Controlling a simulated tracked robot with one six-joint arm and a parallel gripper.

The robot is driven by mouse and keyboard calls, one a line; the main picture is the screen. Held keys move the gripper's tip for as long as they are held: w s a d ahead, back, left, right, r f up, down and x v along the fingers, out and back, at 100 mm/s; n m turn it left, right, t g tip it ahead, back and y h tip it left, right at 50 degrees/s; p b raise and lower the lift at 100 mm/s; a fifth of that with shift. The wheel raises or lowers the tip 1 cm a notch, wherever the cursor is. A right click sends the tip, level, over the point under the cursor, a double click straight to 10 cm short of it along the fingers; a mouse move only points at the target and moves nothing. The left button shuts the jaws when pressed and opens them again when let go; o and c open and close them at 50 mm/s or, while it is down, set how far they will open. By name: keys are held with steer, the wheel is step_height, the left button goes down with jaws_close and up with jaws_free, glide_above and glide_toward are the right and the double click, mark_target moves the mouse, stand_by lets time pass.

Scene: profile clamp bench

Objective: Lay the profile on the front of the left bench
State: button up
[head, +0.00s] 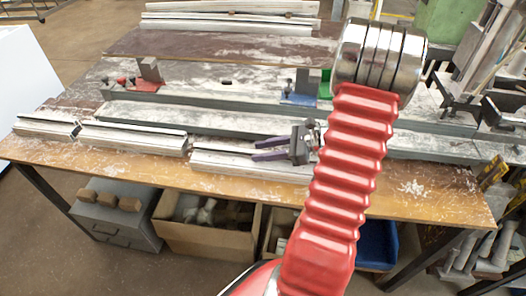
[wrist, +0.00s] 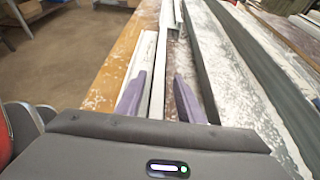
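Several pale, dusty metal profiles lie along the front of the bench (head: 330,196): a short one (head: 45,127) at the left, one (head: 135,138) in the middle, and one (head: 225,161) at the right. I cannot tell which one the task means. My gripper (head: 254,150) points left over the right-hand profile, its two purple fingers apart. In the wrist view, my gripper (wrist: 160,76) is open, with a thin pale upright strip of profile (wrist: 158,62) showing between the fingers. Whether they touch it is unclear. My gripper and arm hide this profile's right end.
A long grey rail (head: 150,121) runs behind the profiles. Red (head: 146,86) and blue (head: 297,98) clamp blocks stand further back. More profiles (head: 230,22) lie at the rear. A cardboard box (head: 205,240) and a grey cabinet (head: 115,225) are under the bench. The front wooden strip is mostly clear.

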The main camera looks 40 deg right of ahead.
steer(key=v, duration=1.2)
steer(key=shift+r, duration=0.15)
steer(key=shift+a, duration=0.1)
stand_by(0.3)
steer(key=w+a+r+n+g+h, duration=0.1)
steer(key=w+a+r+n+g, duration=0.2)
steer(key=a+n, duration=0.5)
steer(key=w+a+r+n+g+h, duration=0.15)
steer(key=a+n+g, duration=0.3)
steer(key=a, duration=0.75)
steer(key=s+a+r+n+t+h, duration=0.1)
steer(key=s+a+r+n+h, duration=0.1)
steer(key=a+n, duration=0.5)
steer(key=s+a+r+n+t+h, duration=0.1)
steer(key=s+a+r+n+h, duration=0.2)
steer(key=a+r+n, duration=0.3)
steer(key=shift+s+a+n+h, duration=0.4)
steer(key=shift+a+n, duration=0.3)
steer(key=shift+n, duration=0.85)
steer(key=shift+s+r, duration=0.1)
